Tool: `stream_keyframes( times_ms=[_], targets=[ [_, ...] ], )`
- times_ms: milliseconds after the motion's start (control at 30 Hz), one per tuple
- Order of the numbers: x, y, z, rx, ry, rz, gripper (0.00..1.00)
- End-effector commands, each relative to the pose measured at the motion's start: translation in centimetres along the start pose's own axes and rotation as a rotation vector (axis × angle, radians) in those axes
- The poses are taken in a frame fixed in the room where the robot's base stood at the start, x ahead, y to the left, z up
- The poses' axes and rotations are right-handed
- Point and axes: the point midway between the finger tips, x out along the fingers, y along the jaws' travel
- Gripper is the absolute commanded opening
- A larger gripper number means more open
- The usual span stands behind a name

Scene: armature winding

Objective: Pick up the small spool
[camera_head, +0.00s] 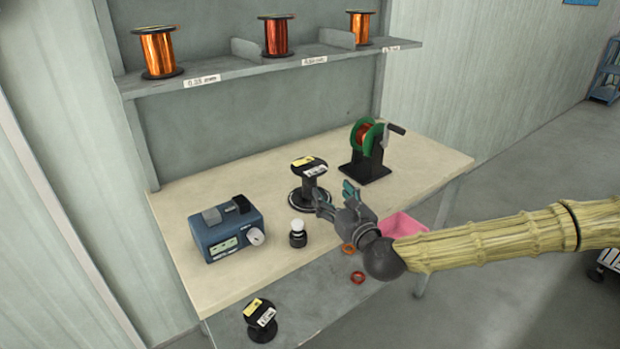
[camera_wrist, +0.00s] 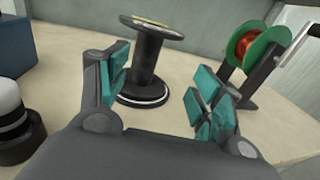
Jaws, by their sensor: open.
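A black empty spool (camera_head: 309,183) with a yellow and white label on its top flange stands upright on the table, on a round dark base with a light rim. It also shows in the wrist view (camera_wrist: 146,65), beyond and between my fingers. A similar black spool (camera_head: 261,320) with a yellow and white label stands on the lower shelf at the front. I cannot tell which of the two is called small. My gripper (camera_head: 336,196) is open and empty, its teal-padded fingers (camera_wrist: 162,85) spread just in front of the table spool, apart from it.
A green-flanged winder (camera_head: 366,137) with a crank stands behind right. A blue device (camera_head: 227,230) and a small black-and-white knobbed piece (camera_head: 298,234) are left. Copper rings (camera_head: 357,277) and a pink bin (camera_head: 402,226) lie near my arm. Copper spools (camera_head: 276,35) stand on the upper shelf (camera_head: 235,70).

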Motion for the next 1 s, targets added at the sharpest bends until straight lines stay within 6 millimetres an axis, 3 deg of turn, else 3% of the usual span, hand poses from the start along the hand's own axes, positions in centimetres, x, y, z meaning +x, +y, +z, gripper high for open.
stream_keyframes(
  times_ms=[200, 467, 800, 1000],
  targets=[
    [3.7, 1.6, 0.1, -0.001, 0.000, 0.023, 0.66],
    [5.3, 1.9, 0.1, -0.001, -0.001, 0.024, 0.66],
    [9.1, 2.0, 0.2, -0.001, 0.000, 0.021, 0.66],
    [9.8, 2.0, 0.2, -0.001, 0.000, 0.020, 0.66]
  ],
)
